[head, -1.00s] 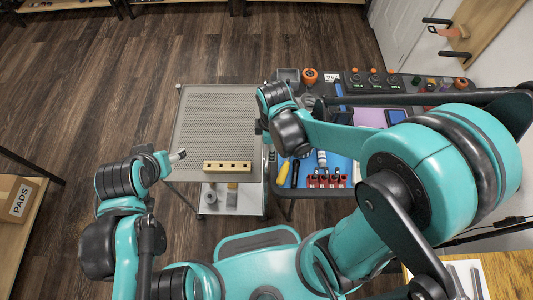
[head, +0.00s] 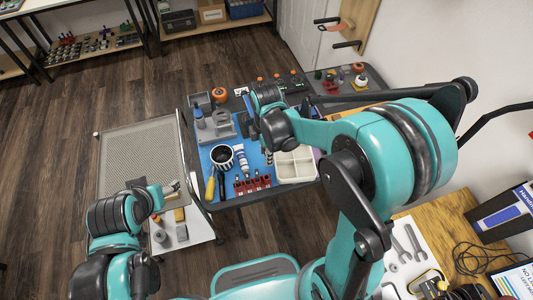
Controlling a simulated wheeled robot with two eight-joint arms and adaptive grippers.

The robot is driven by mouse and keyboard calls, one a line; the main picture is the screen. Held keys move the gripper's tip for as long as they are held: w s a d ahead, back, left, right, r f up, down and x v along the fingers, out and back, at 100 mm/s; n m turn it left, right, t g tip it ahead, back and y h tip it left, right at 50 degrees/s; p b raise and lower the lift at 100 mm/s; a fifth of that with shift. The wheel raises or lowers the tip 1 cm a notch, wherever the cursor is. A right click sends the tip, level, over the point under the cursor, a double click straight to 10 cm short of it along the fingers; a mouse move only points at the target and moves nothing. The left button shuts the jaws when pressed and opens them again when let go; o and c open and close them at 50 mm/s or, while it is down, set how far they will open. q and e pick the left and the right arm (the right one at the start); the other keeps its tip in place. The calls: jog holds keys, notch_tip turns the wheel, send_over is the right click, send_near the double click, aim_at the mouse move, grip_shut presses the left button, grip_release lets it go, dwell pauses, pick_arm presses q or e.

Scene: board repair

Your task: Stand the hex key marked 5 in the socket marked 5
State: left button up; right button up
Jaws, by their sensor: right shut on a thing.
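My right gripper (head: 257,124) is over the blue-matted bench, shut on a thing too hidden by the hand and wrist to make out. No hex key and no mark 5 can be read at this size. My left gripper (head: 175,187) is at the front of the mesh-topped cart (head: 138,150); its jaw state is unclear. The pale block with holes seen earlier at the cart's front edge is mostly or wholly hidden behind my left arm and gripper.
On the blue mat (head: 214,158) are a red rack (head: 252,185), a black-and-white cup (head: 222,156), a yellow-handled tool (head: 210,188) and a white compartment tray (head: 295,165). A wooden table (head: 440,225) with wrenches stands at the right. The mesh cart top is largely clear.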

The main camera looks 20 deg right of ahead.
jog(key=shift+f+b, duration=2.6)
jog(key=shift+f, duration=1.05)
jog(key=shift+f+b, duration=0.3)
jog(key=shift+b, duration=0.1)
jog(key=shift+f+b, duration=0.4)
jog(key=shift+f, duration=0.1)
jog(key=shift+f, duration=0.1)
jog(key=shift+f+b, duration=0.8)
jog(key=shift+f+b, duration=0.3)
jog(key=shift+f, duration=0.05)
jog(key=o, duration=1.2)
